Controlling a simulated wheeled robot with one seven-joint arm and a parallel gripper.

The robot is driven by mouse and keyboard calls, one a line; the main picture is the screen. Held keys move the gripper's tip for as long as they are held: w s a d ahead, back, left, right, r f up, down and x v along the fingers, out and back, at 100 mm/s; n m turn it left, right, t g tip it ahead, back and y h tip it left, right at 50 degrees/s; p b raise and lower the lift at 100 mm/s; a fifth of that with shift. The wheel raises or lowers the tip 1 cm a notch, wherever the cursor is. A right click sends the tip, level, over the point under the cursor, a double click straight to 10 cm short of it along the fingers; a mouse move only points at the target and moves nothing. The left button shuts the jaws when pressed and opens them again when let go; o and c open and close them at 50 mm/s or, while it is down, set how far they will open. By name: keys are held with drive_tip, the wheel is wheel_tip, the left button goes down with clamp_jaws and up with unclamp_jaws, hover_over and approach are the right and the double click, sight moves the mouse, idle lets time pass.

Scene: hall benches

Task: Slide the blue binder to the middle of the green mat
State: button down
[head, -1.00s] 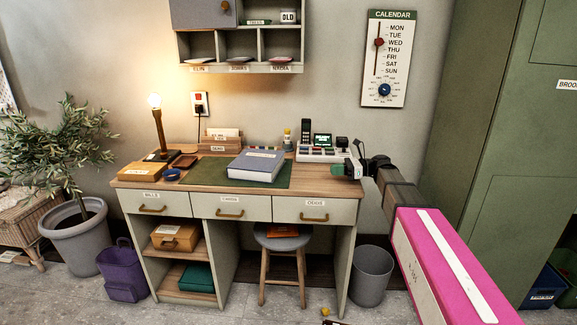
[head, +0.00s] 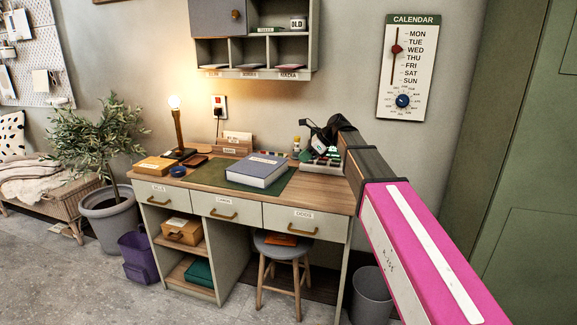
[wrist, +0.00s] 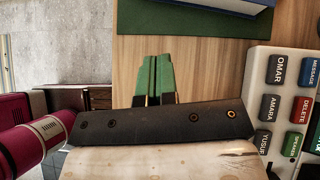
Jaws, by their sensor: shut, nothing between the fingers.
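The blue binder (head: 258,167) lies flat on the green mat (head: 288,181) on the desk, covering much of it. Strips of mat show at its left and right. In the wrist view, the binder's edge (wrist: 235,8) shows at the top, over the right part of the mat (wrist: 165,20). My gripper (wrist: 160,60) has its green-tipped fingers together with nothing between them.
A keypad with labelled keys (wrist: 285,100) stands close to the right of my fingers in the wrist view. A lamp (head: 178,125), a wooden box (head: 154,165) and a card holder (head: 232,146) stand on the desk. A stool (head: 280,248) is below.

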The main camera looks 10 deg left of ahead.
sight(254, 172)
drive_tip(key=x, duration=0.9)
drive_tip(key=a, duration=0.3)
drive_tip(key=shift+s+a+f, duration=0.1)
drive_tip(key=shift+s+f, duration=0.05)
drive_tip(key=shift+f, duration=0.05)
drive_tip(key=shift+s+a, duration=0.1)
drive_tip(key=shift+a, duration=0.4)
drive_tip(key=a, duration=0.8)
drive_tip(key=shift+s+a, duration=0.2)
drive_tip(key=shift+s, duration=0.2)
drive_tip(key=shift+d, duration=0.1)
